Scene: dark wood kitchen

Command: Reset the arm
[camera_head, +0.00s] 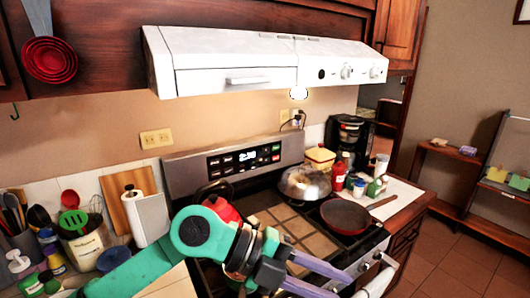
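My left arm (135,272), teal with a dark wrist, comes in from the lower left and reaches over the front of the stove. Its gripper (342,286) has two purple fingers pointing to the lower right. The fingers are apart, with nothing visible between them. My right arm and gripper are not in view.
The stove (262,200) holds a red kettle (222,208), a lidded pan (305,183) and a red frying pan (346,216). Utensils and jars crowd the left counter, with a paper towel roll (151,219). A coffee maker (350,137) and bottles stand right. A white hood (265,60) hangs above. Floor (450,262) is clear at right.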

